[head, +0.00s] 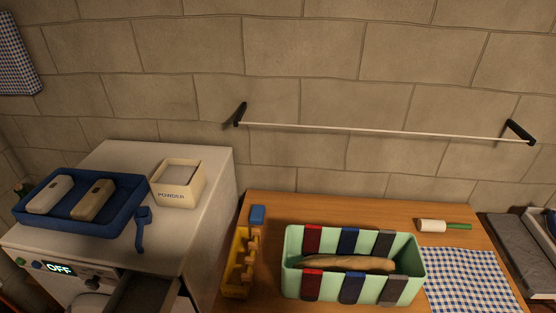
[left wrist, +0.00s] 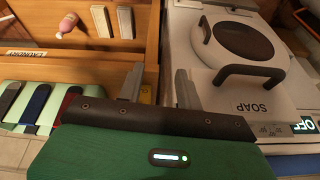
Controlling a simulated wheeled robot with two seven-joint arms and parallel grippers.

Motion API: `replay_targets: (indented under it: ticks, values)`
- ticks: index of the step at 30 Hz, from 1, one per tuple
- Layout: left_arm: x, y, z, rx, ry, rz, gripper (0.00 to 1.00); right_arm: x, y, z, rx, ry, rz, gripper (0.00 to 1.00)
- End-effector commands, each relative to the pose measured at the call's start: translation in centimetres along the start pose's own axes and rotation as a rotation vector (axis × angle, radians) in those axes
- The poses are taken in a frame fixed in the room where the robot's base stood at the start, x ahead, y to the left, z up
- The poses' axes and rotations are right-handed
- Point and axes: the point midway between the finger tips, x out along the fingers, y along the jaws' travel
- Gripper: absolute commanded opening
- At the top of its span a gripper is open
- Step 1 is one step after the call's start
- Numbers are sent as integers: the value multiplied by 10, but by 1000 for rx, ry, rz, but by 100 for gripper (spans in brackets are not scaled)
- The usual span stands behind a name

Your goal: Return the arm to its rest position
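My left gripper (left wrist: 160,72) shows in the left wrist view with its two grey fingers apart and nothing between them. It is near the white machine front (left wrist: 190,30) and the wooden furniture beside it, touching neither as far as I can tell. Neither arm shows in the head view. My right gripper is in no view.
In the head view a white machine top (head: 180,237) bears a blue tray (head: 75,224) and a powder box (head: 178,183). An open drawer (head: 145,295) juts from its front. A striped basket (head: 295,265) holding a tan, elongated item (head: 345,263) stands on the wooden table (head: 460,228). A rail (head: 380,131) crosses the wall.

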Motion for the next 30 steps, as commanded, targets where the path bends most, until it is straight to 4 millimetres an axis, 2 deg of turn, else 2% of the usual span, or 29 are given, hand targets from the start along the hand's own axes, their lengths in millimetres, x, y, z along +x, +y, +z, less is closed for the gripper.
replay_targets:
  ticks: [1,5,11,17,18,24,30]
  values:
    - [6,3,12,1,-40,15,36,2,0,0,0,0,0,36]
    - [49,4,12,3,-42,11,36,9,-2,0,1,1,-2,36]
    - [118,7,25,5,-61,14,36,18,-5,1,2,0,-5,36]
    - [214,12,56,10,-91,19,36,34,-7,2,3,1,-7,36]
    - [235,13,65,11,-97,20,36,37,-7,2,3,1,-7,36]
    - [333,18,122,17,-130,24,36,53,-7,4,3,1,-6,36]
    - [413,23,194,25,-164,28,36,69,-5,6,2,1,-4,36]
